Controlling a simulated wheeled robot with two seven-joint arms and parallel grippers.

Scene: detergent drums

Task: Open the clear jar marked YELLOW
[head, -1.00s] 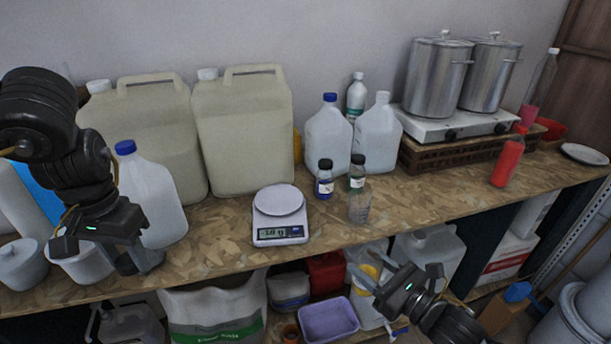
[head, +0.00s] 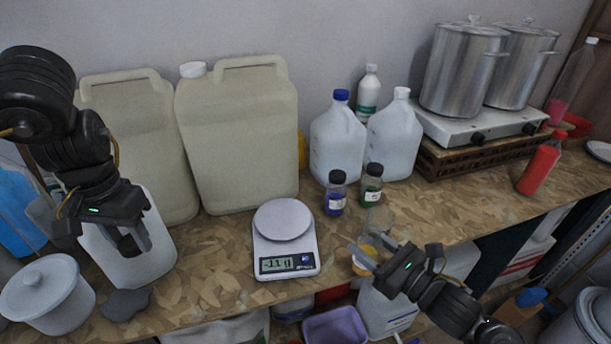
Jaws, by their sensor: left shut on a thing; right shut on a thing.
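My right gripper (head: 362,255) is shut on a small clear jar with yellow contents (head: 366,264), held over the front edge of the bench. No cap shows on it, though the fingers hide part of it. I cannot read any mark on it. My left gripper (head: 136,238) is shut on a small dark, cap-like thing (head: 128,246) in front of a white jug at the left. The fingers hide much of that thing. A blue jar (head: 336,195) and a green jar (head: 371,186), both black-capped, stand on the bench, with an empty clear container (head: 378,222) before them.
A scale (head: 286,240) stands mid-bench. Big drums (head: 240,140) and white jugs (head: 338,140) line the back. The white jug (head: 150,262) and a lidded white pot (head: 48,292) stand at left. A red bottle (head: 540,168) is right. Bench around the scale is clear.

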